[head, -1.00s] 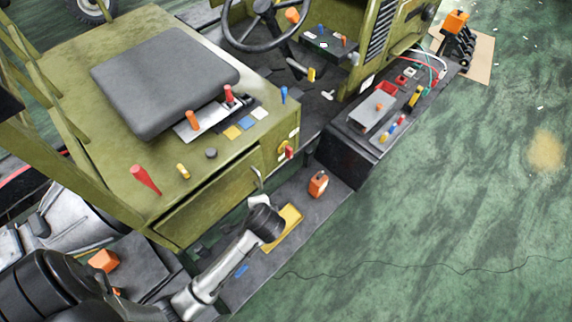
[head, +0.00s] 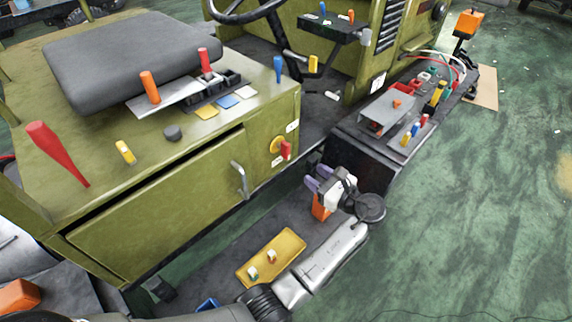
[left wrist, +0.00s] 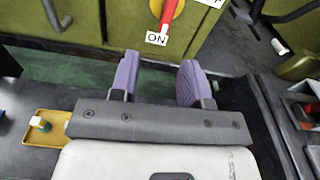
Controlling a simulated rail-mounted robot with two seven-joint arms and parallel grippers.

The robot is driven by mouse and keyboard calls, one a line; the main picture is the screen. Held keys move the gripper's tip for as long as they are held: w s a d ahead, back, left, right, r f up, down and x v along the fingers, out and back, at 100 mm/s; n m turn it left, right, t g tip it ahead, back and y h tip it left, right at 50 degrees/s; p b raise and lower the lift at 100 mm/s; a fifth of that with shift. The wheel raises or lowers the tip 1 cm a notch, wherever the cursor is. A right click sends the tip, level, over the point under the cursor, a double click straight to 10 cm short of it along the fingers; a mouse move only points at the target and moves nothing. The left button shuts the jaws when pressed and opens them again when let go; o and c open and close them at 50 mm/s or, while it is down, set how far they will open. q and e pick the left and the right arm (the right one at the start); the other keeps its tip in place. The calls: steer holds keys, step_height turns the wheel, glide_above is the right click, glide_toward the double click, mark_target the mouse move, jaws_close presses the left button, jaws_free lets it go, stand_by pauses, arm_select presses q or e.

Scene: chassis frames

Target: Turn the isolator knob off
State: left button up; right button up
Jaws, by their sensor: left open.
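The isolator knob (head: 286,150) is a red handle on a round yellow plate, on the olive-green front panel of the chassis. It also shows at the top of the left wrist view (left wrist: 168,13), where its handle points down at a white "ON" label (left wrist: 156,39). Another white label is partly cut off at the top edge. My left gripper (head: 318,180) has purple fingers, open and empty. In the head view it is below and right of the knob, apart from it. In the left wrist view the gap between its fingers (left wrist: 158,72) lies below the knob. My right gripper is not in view.
A metal door handle (head: 240,180) sticks out left of the knob. A yellow tray (head: 271,258) lies on the lower ledge. A dark box with switches (head: 362,165) stands to the right.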

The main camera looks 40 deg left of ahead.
mark_target(289, 151)
arm_select(q)
steer(key=shift+m+y, duration=0.4)
steer(key=a+b, duration=0.1)
steer(key=a, duration=0.2)
steer(key=w+a+b, duration=0.1)
steer(key=a+b, duration=0.1)
steer(key=a, duration=0.2)
steer(key=w+a+b, duration=0.1)
steer(key=a, duration=0.3)
steer(key=shift+w+a+r, duration=0.1)
steer(key=shift+w+a, duration=0.05)
steer(key=shift+a+b, duration=0.4)
steer(key=shift+a, duration=0.4)
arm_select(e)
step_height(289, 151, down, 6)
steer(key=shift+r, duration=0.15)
arm_select(q)
jaws_close()
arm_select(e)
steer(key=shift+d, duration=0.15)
